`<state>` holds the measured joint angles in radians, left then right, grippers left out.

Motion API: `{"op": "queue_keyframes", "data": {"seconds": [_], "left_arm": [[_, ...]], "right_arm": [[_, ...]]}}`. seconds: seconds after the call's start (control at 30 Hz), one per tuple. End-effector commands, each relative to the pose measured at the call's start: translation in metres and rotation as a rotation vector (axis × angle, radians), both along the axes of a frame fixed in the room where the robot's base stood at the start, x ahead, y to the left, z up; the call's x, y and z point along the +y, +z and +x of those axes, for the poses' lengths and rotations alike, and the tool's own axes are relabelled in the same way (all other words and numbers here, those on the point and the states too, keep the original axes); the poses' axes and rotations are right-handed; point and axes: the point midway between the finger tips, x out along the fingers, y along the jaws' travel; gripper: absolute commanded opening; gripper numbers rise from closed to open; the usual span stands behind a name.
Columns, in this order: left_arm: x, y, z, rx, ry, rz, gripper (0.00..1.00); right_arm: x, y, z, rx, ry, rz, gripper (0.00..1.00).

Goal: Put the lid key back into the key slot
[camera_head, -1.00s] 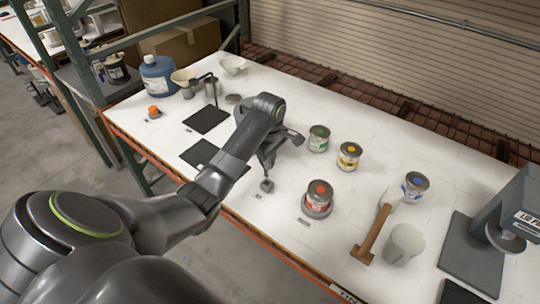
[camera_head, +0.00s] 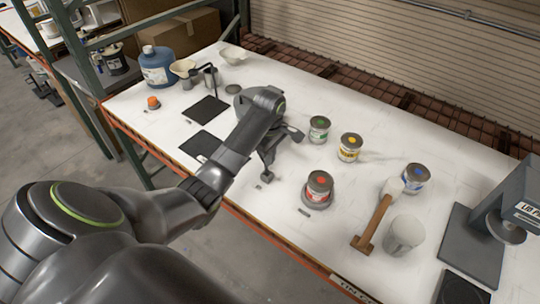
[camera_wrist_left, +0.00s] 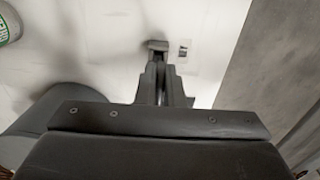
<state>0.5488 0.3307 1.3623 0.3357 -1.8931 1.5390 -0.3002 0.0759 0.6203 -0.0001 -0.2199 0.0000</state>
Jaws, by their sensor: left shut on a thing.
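My left gripper (camera_head: 267,160) points down near the table's front edge, left of the red-topped can. It is shut on the lid key, which is mostly hidden between the fingers. A small dark block (camera_head: 267,177) shows just below the fingertips and also in the left wrist view (camera_wrist_left: 157,45). I cannot tell whether this block is the key's end or the key slot, or whether it touches the table. A small pale plate with a dark mark (camera_wrist_left: 183,48) lies beside it. My right gripper is not in view.
Red (camera_head: 318,188), green (camera_head: 319,130), yellow (camera_head: 350,148) and blue (camera_head: 415,178) topped cans stand to the right. A mallet (camera_head: 374,222), a pale cup (camera_head: 404,235) and a press (camera_head: 478,240) are farther right. Black mats (camera_head: 202,145) lie left of the gripper.

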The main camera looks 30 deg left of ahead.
Motion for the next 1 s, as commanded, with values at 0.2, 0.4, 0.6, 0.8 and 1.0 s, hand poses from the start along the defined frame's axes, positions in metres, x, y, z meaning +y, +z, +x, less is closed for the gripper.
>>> {"op": "queue_keyframes", "data": {"seconds": [0.2, 0.4, 0.6, 0.8, 1.0], "left_arm": [[0.0, -0.005, 0.0, 0.001, 0.0, 0.0, 0.0], [0.0, -0.01, 0.0, 0.0, 0.0, 0.0, 0.0], [0.0, -0.015, 0.0, 0.001, 0.0, 0.0, 0.0], [0.0, -0.02, 0.0, 0.001, 0.0, 0.0, 0.0], [0.0, -0.025, 0.0, 0.001, 0.0, 0.0, 0.0]], "right_arm": [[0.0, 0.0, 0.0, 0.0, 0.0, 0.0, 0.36], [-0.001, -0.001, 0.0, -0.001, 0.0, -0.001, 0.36], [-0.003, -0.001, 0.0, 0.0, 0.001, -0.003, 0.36], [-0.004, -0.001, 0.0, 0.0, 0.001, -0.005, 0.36], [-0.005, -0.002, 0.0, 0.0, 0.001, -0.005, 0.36]]}}
